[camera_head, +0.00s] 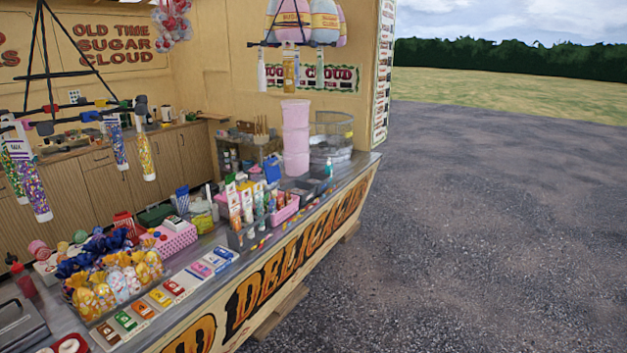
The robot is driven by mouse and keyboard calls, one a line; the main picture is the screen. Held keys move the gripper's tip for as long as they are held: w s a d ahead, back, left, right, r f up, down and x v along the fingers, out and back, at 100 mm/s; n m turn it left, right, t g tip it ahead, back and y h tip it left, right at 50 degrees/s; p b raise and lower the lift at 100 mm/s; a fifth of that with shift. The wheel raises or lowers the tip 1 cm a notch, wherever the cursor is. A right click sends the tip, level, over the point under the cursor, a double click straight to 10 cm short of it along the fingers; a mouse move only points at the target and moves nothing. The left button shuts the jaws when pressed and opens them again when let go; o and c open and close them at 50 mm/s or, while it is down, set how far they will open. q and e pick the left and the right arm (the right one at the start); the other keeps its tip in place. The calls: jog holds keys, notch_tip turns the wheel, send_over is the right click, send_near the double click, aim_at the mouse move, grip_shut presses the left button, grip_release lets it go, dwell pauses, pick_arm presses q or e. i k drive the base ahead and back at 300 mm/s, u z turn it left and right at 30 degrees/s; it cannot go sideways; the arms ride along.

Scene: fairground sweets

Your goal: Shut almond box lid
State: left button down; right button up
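I cannot pick out a box that is clearly the almond box, nor its lid. A grey metal container (20,326) is cut off at the lower left edge of the picture, on the counter (70,318). I cannot tell what it holds or whether it has an open lid. Neither my left nor my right gripper is in view.
The counter runs diagonally to the upper right. On it stand wrapped sweet bags (115,280), small coloured boxes (160,297), a pink basket (174,241) and a tall pink stack (296,140). Tubes (144,155) hang at the left. Open gravel (480,230) lies right.

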aim_at(272, 170)
jog(key=i, duration=2.3)
